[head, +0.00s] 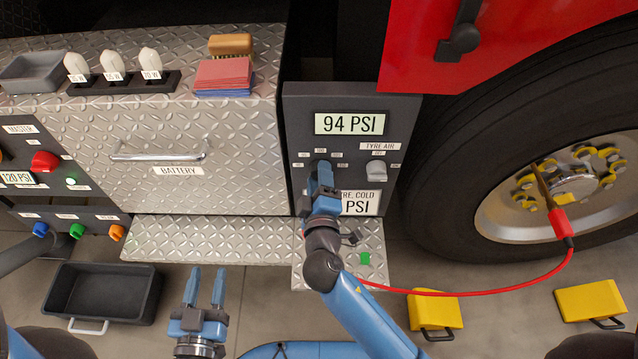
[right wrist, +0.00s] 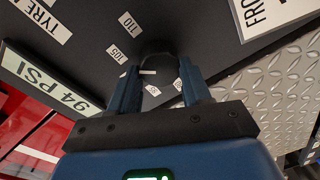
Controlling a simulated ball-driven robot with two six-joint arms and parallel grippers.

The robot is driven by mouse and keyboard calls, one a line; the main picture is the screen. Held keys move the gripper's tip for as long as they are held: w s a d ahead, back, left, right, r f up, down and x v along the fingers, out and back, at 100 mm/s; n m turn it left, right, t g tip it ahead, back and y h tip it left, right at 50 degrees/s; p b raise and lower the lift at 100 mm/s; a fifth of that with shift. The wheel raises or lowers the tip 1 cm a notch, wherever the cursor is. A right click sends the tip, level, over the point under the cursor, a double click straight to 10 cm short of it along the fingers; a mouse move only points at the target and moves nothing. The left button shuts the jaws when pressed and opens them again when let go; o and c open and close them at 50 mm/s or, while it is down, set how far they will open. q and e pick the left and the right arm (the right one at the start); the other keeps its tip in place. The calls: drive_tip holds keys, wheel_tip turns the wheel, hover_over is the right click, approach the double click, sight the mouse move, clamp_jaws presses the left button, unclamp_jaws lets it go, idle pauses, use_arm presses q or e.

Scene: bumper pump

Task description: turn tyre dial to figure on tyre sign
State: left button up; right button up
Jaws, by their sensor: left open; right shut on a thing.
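The tyre dial (right wrist: 158,64) is a dark round knob on the dark panel (head: 300,105), with small number labels around it. In the head view my right gripper (head: 322,182) covers it. My right gripper (right wrist: 160,88) is shut on the dial, one finger on each side. The tyre sign (head: 362,203) is white, and my gripper hides its figure; only "RE, COLD" and "PSI" show. In the right wrist view the sign (right wrist: 268,14) is cut off. The display (head: 352,124) reads 94 PSI. My left gripper (head: 205,290) is open and empty, low over the floor.
A grey tyre air switch (head: 376,170) sits right of the dial. Yellow chocks (head: 433,310) and a black bin (head: 103,292) stand on the floor. The tread-plate step (head: 200,238) juts out below.

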drive_tip(key=shift+m, duration=0.5)
drive_tip(key=o, duration=1.1)
drive_tip(key=shift+c, duration=0.2)
drive_tip(key=shift+s, duration=0.1)
drive_tip(key=s, duration=1)
drive_tip(key=shift+s+d+r, duration=0.25)
drive_tip(key=shift+s+d, duration=0.05)
